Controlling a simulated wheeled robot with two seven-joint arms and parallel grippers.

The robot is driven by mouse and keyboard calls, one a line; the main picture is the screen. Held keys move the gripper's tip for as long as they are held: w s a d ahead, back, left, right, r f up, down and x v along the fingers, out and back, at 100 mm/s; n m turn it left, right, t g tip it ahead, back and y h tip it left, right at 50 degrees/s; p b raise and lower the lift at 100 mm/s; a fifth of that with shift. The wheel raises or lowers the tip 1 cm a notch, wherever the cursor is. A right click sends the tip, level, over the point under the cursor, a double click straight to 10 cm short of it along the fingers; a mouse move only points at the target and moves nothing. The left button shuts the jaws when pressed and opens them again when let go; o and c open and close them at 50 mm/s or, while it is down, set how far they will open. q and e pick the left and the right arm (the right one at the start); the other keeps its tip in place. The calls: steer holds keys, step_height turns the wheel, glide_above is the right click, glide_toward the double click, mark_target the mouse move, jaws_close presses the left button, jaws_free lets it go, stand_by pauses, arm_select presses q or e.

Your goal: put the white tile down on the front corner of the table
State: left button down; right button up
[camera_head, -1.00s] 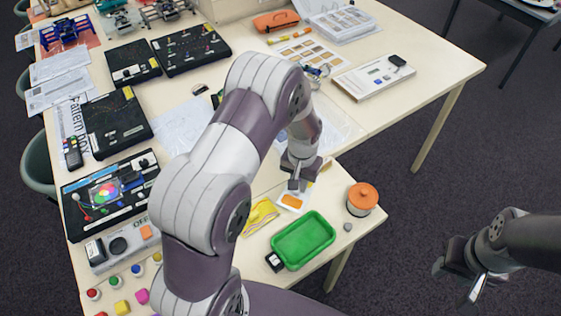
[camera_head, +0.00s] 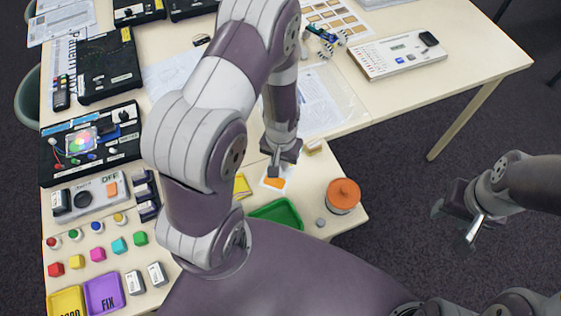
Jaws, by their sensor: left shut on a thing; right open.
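The white tile (camera_head: 264,184) carries an orange patch and shows just below my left gripper (camera_head: 274,170). That gripper points down and is shut on the tile's far edge; its fingertips partly cover it. I cannot tell how high the tile is above the table. My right gripper (camera_head: 452,226) is open and empty, off the table's right side above the dark floor.
A small grey piece (camera_head: 320,222) lies near the jar. Boards, coloured cubes and boxes fill the left of the table.

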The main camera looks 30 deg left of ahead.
arm_select(q)
steer(key=shift+w+f, duration=0.25)
steer(key=shift+w, duration=0.2)
steer(key=shift+w+d+f, duration=0.1)
steer(key=shift+w+f, duration=0.15)
steer(key=shift+f, duration=0.05)
step_height(320, 180, down, 3)
steer(key=shift+s+r+p, duration=0.1)
steer(key=shift+s+p, duration=0.05)
steer(key=shift+p, duration=0.3)
steer(key=shift+s+a+f, duration=0.1)
steer(key=shift+a+f, duration=0.25)
steer(key=shift+f, duration=0.1)
steer(key=shift+d, duration=0.15)
steer(key=c, duration=1.5)
jaws_free()
steer(key=shift+d+f, duration=0.1)
steer(key=shift+f, duration=0.05)
steer(key=o, duration=0.4)
arm_select(e)
steer(key=shift+w+d+r, duration=0.2)
steer(key=shift+d+r, duration=0.1)
steer(key=shift+d, duration=0.1)
